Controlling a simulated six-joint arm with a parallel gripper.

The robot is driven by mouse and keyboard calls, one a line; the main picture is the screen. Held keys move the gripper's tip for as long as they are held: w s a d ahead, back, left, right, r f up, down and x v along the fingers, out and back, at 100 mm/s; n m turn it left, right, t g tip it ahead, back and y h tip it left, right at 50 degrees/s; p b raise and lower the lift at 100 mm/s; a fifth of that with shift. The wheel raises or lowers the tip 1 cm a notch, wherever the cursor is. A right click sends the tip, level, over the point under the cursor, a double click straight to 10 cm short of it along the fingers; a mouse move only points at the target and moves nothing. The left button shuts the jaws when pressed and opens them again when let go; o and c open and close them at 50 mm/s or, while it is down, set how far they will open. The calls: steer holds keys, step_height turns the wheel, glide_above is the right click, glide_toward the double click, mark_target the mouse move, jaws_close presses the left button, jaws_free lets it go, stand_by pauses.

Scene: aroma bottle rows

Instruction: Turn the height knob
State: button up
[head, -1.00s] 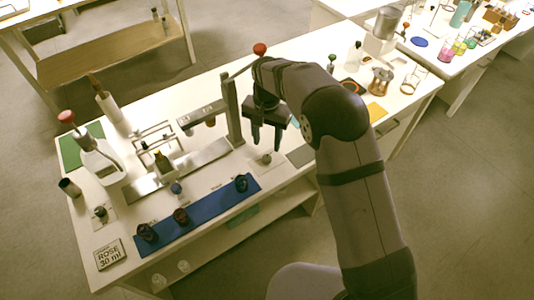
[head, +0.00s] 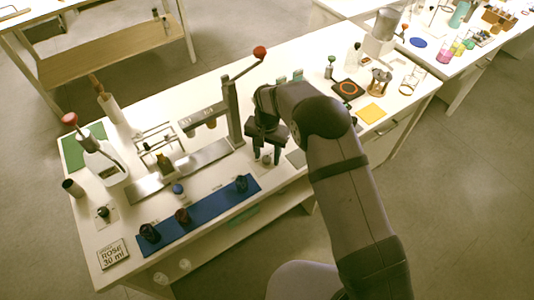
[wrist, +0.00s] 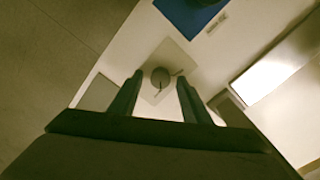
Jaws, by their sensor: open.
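A small round knob (wrist: 160,77) with a thin pointer sits on a pale square plate (wrist: 166,57) in the wrist view. My gripper (wrist: 155,92) is open, with one finger on each side of the knob in that view. In the head view my gripper (head: 267,158) points down over the knob at the front edge of the bench, and its fingers partly hide the knob. I see no clear contact between fingers and knob. I cannot read any label naming it as the height knob.
A press with a red-balled lever (head: 259,52) stands behind and left of my gripper. Another small knob (head: 103,212) sits at the far left. A grey pad (head: 296,158) lies just right of my gripper.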

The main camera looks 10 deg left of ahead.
steer(key=c, duration=1)
steer(key=shift+c, duration=0.2)
steer(key=n+b, duration=0.1)
steer(key=n, duration=0.3)
steer(key=shift+n, duration=0.3)
steer(key=n, duration=0.4)
steer(key=shift+a+n, duration=0.1)
steer(key=shift+n, duration=0.2)
steer(key=n, duration=0.4)
steer(key=shift+n+b, duration=0.3)
steer(key=shift+b, duration=0.1)
steer(key=shift+a+r+n, duration=0.1)
steer(key=shift+n, duration=2)
